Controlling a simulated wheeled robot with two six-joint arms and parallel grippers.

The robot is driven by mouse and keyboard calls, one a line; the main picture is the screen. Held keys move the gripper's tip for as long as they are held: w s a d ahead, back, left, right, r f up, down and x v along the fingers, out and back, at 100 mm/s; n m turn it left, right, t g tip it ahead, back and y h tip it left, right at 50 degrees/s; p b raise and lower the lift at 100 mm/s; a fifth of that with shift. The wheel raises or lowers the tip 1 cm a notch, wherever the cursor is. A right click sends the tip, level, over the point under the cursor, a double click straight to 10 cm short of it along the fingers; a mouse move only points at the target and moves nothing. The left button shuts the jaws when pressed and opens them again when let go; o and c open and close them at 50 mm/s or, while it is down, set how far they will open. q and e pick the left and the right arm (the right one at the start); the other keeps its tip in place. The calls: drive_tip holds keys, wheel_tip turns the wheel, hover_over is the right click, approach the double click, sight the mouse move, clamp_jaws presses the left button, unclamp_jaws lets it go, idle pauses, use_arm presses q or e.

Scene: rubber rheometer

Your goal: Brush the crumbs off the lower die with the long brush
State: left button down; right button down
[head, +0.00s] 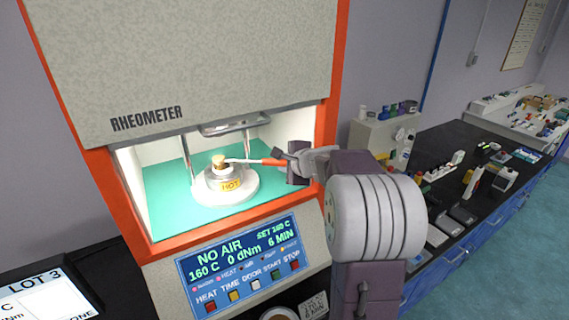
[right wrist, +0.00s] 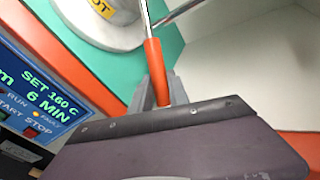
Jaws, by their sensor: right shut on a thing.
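The lower die (head: 213,182) is a short metal cylinder with a yellow HOT label, on a round white base (head: 236,195) inside the open rheometer chamber. The long brush (head: 271,161) has an orange handle and a thin metal shaft; its tan head appears at the top of the die, and I cannot tell whether it touches. My right gripper (head: 284,159) is shut on the orange handle, to the right of the die. The right wrist view shows the handle (right wrist: 154,66) between the fingers (right wrist: 160,95). Crumbs cannot be made out. My left gripper is out of view.
The rheometer's orange frame (head: 325,140) borders the chamber opening closely beside my right arm. Metal posts (head: 187,158) stand behind the die, and the upper fixture (head: 235,127) hangs above. The control panel (head: 240,262) lies below. A black bench (head: 450,205) with several items is at right.

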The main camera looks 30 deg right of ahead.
drive_tip(key=shift+f, duration=0.25)
drive_tip(key=shift+w+r, duration=0.15)
drive_tip(key=shift+w, duration=0.9)
drive_tip(key=shift+s+d+f, duration=0.1)
drive_tip(key=shift+s+f, duration=0.05)
drive_tip(key=shift+f, duration=0.05)
drive_tip(key=shift+s+r+b, duration=0.1)
drive_tip(key=shift+s+b, duration=0.5)
drive_tip(key=shift+s, duration=0.3)
drive_tip(key=shift+w, duration=0.1)
